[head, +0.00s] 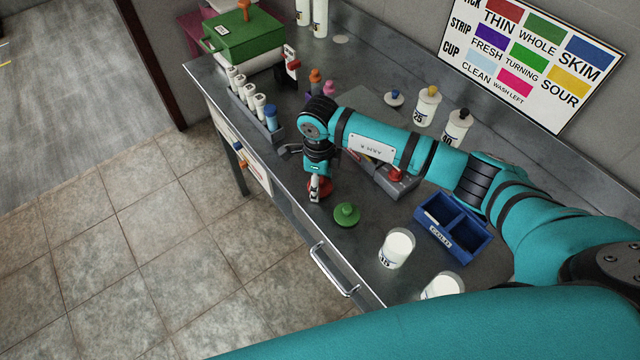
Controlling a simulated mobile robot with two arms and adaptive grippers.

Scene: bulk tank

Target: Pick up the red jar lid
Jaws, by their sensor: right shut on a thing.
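The red jar lid (326,187) is on the steel counter near its front edge, just left of the green lid. My right gripper (316,190) reaches down to it from above, shut on it. The fingers cover part of the lid, and I cannot tell whether it still touches the counter. My left gripper is not in view.
The green lid (346,214) lies close by on the right. Two white jars (396,249) and a blue divided box (453,229) stand further right. A rack of white tubes (250,98) and a green case (243,38) are at left. A drawer handle (333,270) juts out in front.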

